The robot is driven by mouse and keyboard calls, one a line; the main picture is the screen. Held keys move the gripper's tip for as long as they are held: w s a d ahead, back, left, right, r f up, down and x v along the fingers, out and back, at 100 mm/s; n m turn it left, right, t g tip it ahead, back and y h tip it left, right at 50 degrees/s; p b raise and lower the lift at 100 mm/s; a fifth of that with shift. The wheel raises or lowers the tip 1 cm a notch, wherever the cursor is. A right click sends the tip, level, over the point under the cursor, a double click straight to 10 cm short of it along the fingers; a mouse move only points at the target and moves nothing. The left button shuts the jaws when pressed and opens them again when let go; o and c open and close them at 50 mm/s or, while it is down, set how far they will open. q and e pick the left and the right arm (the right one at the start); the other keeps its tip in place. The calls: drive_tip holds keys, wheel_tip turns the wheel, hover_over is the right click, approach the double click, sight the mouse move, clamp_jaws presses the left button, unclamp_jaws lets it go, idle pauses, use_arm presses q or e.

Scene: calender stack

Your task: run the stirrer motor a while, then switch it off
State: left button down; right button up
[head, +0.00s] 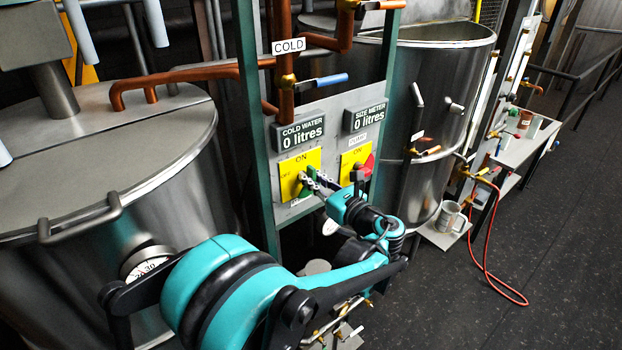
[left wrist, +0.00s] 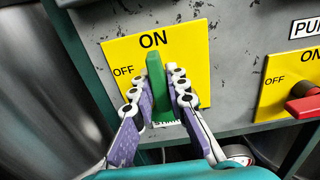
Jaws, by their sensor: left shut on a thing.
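A green switch handle (left wrist: 156,85) sits on a yellow plate (left wrist: 197,56) marked ON and OFF. In the left wrist view it stands upright, its top end pointing to ON. My left gripper (left wrist: 157,91) is shut on this handle, one finger on each side. In the head view the left gripper (head: 316,182) reaches the same yellow plate (head: 290,172) from the lower right and covers most of the handle. My right gripper is not in view.
A second yellow plate (head: 350,160) with a red handle (head: 369,165) is to the right. Above are the cold water display (head: 302,130) and size meter display (head: 368,117), both reading 0 litres. Steel tanks flank the panel. A metal jug (head: 449,217) stands at right; dark floor is clear beyond.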

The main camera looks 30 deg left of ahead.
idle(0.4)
use_arm(q)
drive_tip(key=c, duration=1.5)
unclamp_jaws()
drive_tip(key=shift+d, duration=0.1)
drive_tip(key=v, duration=1.2)
drive_tip(key=shift+f, duration=0.1)
idle(4.3)
